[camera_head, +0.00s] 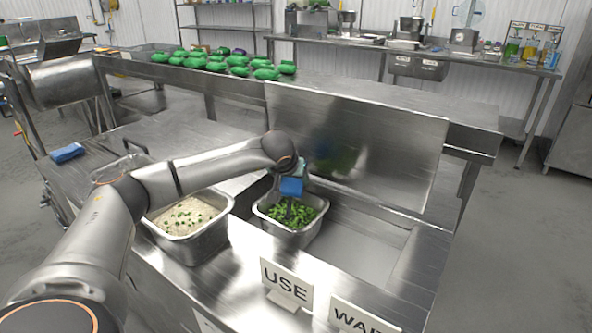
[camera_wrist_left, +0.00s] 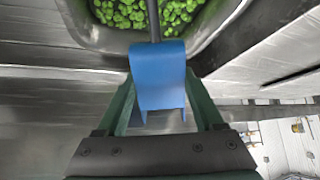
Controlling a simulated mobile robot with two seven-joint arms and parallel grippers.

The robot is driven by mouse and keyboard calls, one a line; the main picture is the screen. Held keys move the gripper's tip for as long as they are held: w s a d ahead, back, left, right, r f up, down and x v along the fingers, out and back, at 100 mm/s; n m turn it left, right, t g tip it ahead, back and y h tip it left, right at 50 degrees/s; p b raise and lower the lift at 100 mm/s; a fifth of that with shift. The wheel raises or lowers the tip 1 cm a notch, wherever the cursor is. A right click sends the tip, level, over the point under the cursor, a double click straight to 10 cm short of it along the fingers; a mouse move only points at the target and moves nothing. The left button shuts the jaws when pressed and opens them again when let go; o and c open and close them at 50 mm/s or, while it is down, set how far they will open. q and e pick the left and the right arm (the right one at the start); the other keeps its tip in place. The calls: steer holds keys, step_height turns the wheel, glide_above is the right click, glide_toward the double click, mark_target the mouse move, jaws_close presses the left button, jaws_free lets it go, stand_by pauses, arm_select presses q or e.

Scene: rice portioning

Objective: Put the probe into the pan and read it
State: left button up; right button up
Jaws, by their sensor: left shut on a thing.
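A blue probe (camera_head: 291,187) is held by my left gripper (camera_head: 297,172) above the steel pan (camera_head: 299,237) of green pieces. In the left wrist view the blue probe body (camera_wrist_left: 158,75) sits between the two green fingers of my left gripper (camera_wrist_left: 160,100). Its dark stem (camera_wrist_left: 153,20) extends towards the green pieces (camera_wrist_left: 115,12) in the pan. In the head view the stem reaches down to the greens; how deep its tip goes is hidden. The probe's display is not readable in either view. My right gripper is not in view.
A second steel pan (camera_head: 186,248) with rice and some green bits stands to the left. A USE sign (camera_head: 287,282) and a WAIT sign (camera_head: 362,318) stand at the counter's front. A steel panel (camera_head: 356,150) rises behind the pan. A blue cloth (camera_head: 67,153) lies at left.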

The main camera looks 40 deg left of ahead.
arm_select(q)
step_height(320, 180, up, 6)
steer(key=p, duration=0.4)
steer(key=shift+f, duration=0.1)
steer(key=shift+r+p, duration=0.4)
steer(key=shift+p, duration=0.15)
steer(key=shift+r+p, duration=0.4)
steer(key=shift+r, duration=0.1)
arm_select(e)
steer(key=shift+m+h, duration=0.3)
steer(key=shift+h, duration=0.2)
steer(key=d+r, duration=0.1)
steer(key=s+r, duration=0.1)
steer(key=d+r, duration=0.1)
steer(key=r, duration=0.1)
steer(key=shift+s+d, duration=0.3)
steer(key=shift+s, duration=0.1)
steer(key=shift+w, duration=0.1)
